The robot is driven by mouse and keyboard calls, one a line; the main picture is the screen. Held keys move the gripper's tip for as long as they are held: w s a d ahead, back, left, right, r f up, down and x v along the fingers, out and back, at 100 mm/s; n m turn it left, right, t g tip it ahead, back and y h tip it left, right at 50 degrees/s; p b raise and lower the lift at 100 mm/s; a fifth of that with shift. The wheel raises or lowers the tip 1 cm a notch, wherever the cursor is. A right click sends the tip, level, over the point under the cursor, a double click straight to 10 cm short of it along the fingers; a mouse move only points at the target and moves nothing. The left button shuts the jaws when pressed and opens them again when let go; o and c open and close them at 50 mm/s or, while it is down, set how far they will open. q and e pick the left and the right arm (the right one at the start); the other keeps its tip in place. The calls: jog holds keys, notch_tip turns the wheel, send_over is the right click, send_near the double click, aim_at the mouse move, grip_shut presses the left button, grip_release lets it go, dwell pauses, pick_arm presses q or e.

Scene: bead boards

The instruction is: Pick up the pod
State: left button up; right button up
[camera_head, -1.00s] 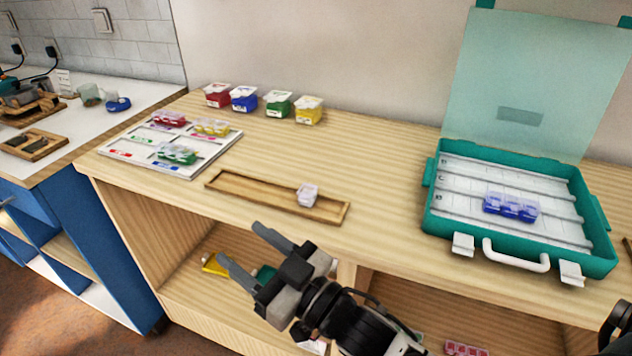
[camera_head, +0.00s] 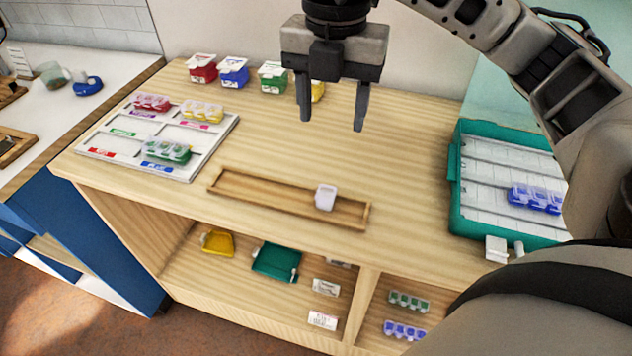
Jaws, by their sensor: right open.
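A small pale lavender pod (camera_head: 326,196) sits in the right part of a long, narrow wooden tray (camera_head: 243,193) on the table. My right gripper (camera_head: 332,122) hangs in the air above the table with its two dark fingers pointing down. It is open and nothing is between its fingers. In the picture it shows above the pod and apart from it. My left gripper does not show.
A white sorting board (camera_head: 198,150) with red, yellow and green bead strips lies at the left. Red (camera_head: 202,70), blue (camera_head: 234,72) and green (camera_head: 273,77) boxes stand behind it; a yellow one is partly hidden. A teal case (camera_head: 453,195) holding blue strips lies open at the right.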

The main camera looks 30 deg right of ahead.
jog(key=b, duration=0.1)
send_over(326, 192)
notch_tip(326, 192, down, 4)
jog(key=f, duration=0.5)
jog(key=shift+s+d+f, duration=0.2)
jog(key=shift+d+f, duration=0.05)
jog(key=shift+w+a+f+p, duration=0.1)
jog(key=shift+a+f+p, duration=0.1)
jog(key=shift+f, duration=1.25)
jog(key=shift+w+a+f+p, duration=0.1)
jog(key=shift+f+p, duration=0.1)
jog(key=shift+f, duration=1.2)
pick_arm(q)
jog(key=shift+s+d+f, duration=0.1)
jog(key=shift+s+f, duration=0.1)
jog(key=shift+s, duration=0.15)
pick_arm(e)
jog(key=c, duration=1)
